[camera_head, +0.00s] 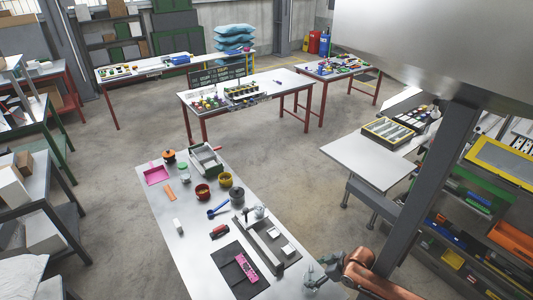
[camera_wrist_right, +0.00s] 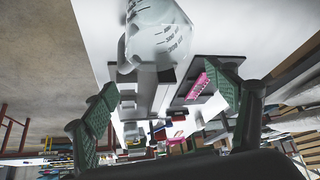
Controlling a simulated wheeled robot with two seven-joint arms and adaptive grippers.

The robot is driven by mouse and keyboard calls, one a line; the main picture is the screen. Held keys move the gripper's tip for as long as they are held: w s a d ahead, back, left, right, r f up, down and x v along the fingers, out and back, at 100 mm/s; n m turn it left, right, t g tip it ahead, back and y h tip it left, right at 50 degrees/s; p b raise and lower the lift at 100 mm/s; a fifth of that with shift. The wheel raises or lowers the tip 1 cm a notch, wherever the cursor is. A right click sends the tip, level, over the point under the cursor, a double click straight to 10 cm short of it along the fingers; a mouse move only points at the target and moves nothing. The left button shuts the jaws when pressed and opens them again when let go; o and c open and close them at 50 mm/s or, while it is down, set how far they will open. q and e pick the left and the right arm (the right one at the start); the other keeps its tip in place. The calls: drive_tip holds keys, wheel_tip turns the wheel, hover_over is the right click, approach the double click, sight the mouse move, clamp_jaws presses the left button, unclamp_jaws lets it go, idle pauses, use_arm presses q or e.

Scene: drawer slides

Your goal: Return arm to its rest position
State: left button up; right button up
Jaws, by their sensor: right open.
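My right arm is copper-coloured and comes in at the lower right of the head view. Its right gripper (camera_head: 318,273) is grey-green and hovers by the near right corner of the white table (camera_head: 190,255). A pink piece (camera_head: 246,267) lies on a black mat (camera_head: 228,256), apart from the gripper; the pink piece (camera_wrist_right: 197,87) also shows in the wrist view. My left gripper is out of view.
A grey fixture (camera_head: 264,243) stands beside the mat. Cups, a pink tray (camera_head: 156,175) and a grey-green drawer box (camera_head: 206,160) are farther back. A whitish rounded object with dark markings (camera_wrist_right: 158,38) is close to the wrist camera. Floor is clear right of the table.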

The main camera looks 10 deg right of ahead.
hover_over(306, 289)
drive_tip(key=s+a, duration=0.2)
drive_tip(key=s, duration=0.1)
wheel_tip(306, 289, down, 2)
drive_tip(key=s+a+m, duration=0.2)
drive_tip(key=s, duration=0.4)
drive_tip(key=s+d+r+m+h, duration=0.25)
drive_tip(key=s+d, duration=0.25)
drive_tip(key=s, duration=0.3)
drive_tip(key=s+d+r+m+h, duration=0.1)
drive_tip(key=s+d+m+h, duration=0.3)
drive_tip(key=s, duration=0.4)
wheel_tip(306, 289, down, 40)
drive_tip(key=s+g+y+b, duration=0.2)
drive_tip(key=b, duration=0.8)
drive_tip(key=s+f+g+b, duration=0.1)
drive_tip(key=s+f+b, duration=0.3)
drive_tip(key=s+f, duration=0.6)
drive_tip(key=s+f+n+b, duration=0.1)
drive_tip(key=s+f+b, duration=0.3)
drive_tip(key=s+f, duration=0.6)
wheel_tip(306, 289, down, 6)
drive_tip(key=shift+d+f+g, duration=0.1)
drive_tip(key=shift+d+g, duration=0.05)
drive_tip(key=shift+g, duration=0.25)
